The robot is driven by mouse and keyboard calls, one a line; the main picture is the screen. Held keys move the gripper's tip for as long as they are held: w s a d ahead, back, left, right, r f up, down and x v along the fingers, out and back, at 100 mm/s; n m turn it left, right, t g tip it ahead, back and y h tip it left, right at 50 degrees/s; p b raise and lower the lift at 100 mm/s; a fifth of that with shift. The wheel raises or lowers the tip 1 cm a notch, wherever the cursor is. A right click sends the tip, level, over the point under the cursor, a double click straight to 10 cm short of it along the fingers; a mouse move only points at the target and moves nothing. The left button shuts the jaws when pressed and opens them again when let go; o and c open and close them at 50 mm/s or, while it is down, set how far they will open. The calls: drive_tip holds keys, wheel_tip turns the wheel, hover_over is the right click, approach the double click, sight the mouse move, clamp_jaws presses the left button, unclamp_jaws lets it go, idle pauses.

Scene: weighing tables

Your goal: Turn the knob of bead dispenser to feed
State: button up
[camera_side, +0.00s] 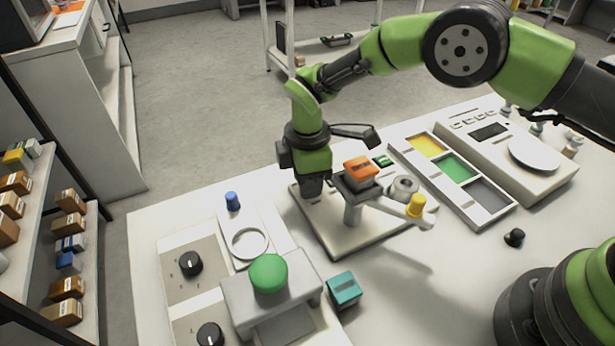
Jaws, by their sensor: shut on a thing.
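My gripper (345,186) is at the middle of the picture, low over a white-based stand (345,240). It appears shut on an orange block (361,168), though its fingers are partly hidden. No bead dispenser can be told for certain. Two black pointer knobs show on panels at the front left: an upper knob (190,263) and a lower knob (210,335). Both are well to the left of my gripper and apart from it. Their settings are too small to read.
A green dome (268,273) on a white housing, a teal block (344,290) and a blue-topped piece (232,201) stand near the knobs. A yellow cylinder (416,206), a coloured tray (495,216) and a scale (540,180) are to the right.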

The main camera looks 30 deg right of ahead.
idle(0.3)
drive_tip(key=o, duration=0.9)
drive_tip(key=shift+o, duration=0.2)
wheel_tip(320, 180, up, 10)
